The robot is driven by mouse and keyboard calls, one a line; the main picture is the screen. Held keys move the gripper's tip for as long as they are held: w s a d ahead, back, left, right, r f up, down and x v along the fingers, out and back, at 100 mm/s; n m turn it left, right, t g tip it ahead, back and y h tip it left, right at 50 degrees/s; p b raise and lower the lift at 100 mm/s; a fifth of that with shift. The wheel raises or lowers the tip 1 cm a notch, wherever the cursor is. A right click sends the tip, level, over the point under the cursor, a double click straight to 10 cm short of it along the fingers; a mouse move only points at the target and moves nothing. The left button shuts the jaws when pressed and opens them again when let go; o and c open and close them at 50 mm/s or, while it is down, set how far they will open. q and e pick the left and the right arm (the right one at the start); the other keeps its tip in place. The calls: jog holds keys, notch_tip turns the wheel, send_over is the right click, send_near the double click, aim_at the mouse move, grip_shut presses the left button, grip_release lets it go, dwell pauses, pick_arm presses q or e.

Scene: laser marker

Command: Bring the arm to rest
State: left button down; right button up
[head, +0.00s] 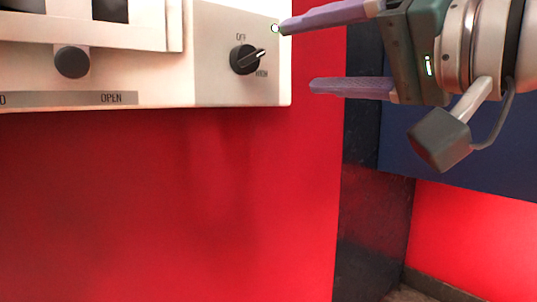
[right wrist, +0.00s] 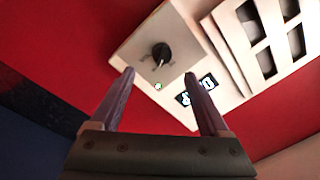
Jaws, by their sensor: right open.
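My right gripper (head: 312,55) comes in from the right in the head view, its two purple fingers spread apart with nothing between them. Its fingertips are close to the right edge of the white laser marker (head: 215,75); whether the upper one touches it I cannot tell. In the right wrist view the open gripper (right wrist: 165,95) points at the marker's panel (right wrist: 180,90), which has a black knob (right wrist: 161,53) and a small green light (right wrist: 157,86). My left gripper is not in view.
The head view shows the knob (head: 247,59) with OFF and HIGH labels, a round dark knob (head: 72,62) and an OPEN strip (head: 112,98). A red surface (head: 170,200) lies below the marker. A dark post (head: 370,220) stands to the right. The right wrist view shows a lit display (right wrist: 198,90).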

jog(key=s+d+f+n+g+h, duration=0.1)
jog(key=s+d+f+g+h, duration=0.2)
jog(key=f, duration=0.7)
jog(key=s+d+f+n+g+h, duration=0.1)
jog(key=s+f+h, duration=0.25)
jog(key=f, duration=0.65)
jog(key=s+d+f+n+g+h, duration=0.1)
jog(key=s+d+f+g+h, duration=0.1)
jog(key=s+f, duration=0.4)
jog(key=s+d+f+g+h, duration=0.2)
jog(key=s+d+f+g, duration=0.3)
jog(key=s, duration=0.9)
notch_tip(320, 180, down, 2)
jog(key=shift+s+d+n+h+p, duration=0.15)
jog(key=shift+d+n+h+p, duration=0.2)
jog(key=shift+d+n+p, duration=0.1)
